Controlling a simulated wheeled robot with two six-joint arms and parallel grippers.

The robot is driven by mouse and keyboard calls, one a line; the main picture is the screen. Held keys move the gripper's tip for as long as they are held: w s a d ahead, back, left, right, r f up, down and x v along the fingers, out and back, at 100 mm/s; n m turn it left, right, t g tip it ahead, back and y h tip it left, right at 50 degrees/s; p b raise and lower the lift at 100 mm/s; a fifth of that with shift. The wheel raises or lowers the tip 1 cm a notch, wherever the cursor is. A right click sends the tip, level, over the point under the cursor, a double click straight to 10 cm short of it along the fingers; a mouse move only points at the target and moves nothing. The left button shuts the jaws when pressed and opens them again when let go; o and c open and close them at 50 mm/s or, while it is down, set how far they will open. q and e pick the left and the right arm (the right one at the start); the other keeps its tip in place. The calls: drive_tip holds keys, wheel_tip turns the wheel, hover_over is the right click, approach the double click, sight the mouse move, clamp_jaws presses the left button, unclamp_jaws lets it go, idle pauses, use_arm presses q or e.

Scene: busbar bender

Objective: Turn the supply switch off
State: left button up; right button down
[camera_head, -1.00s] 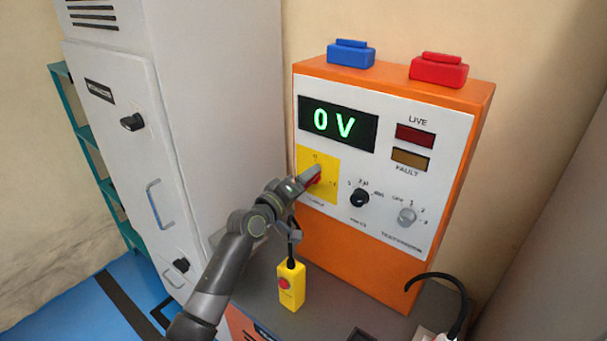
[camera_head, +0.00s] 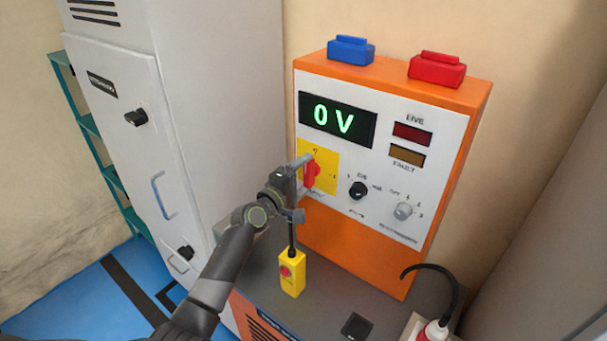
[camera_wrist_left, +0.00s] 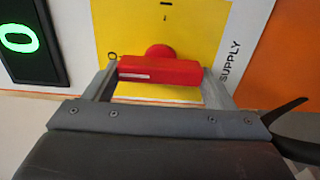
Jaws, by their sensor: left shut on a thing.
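The supply switch is a red handle (camera_head: 311,173) on a yellow plate (camera_head: 327,182) at the left of the orange cabinet's white panel. My left gripper (camera_head: 302,176) is at the plate, shut on the handle. In the left wrist view the red handle (camera_wrist_left: 160,71) lies between the two fingers. Its white-marked end is at the left, beside the "O" mark on the yellow plate (camera_wrist_left: 205,25); the "I" mark is at the top of that view. The green display (camera_head: 337,119) reads 0 V. My right gripper is not in view.
A yellow box with a red button (camera_head: 291,273) is below my left gripper. A black knob (camera_head: 358,190) and a grey knob (camera_head: 403,211) are right of the switch. A grey-white cabinet (camera_head: 130,120) stands at left. A black cable (camera_head: 452,285) curves at right.

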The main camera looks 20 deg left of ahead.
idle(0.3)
use_arm(q)
drive_tip(key=o, duration=1)
drive_tip(key=b+v, duration=0.2)
drive_tip(key=v, duration=1.5)
drive_tip(key=shift+s+a, duration=0.1)
drive_tip(key=shift+s, duration=0.15)
drive_tip(key=shift+f, duration=0.1)
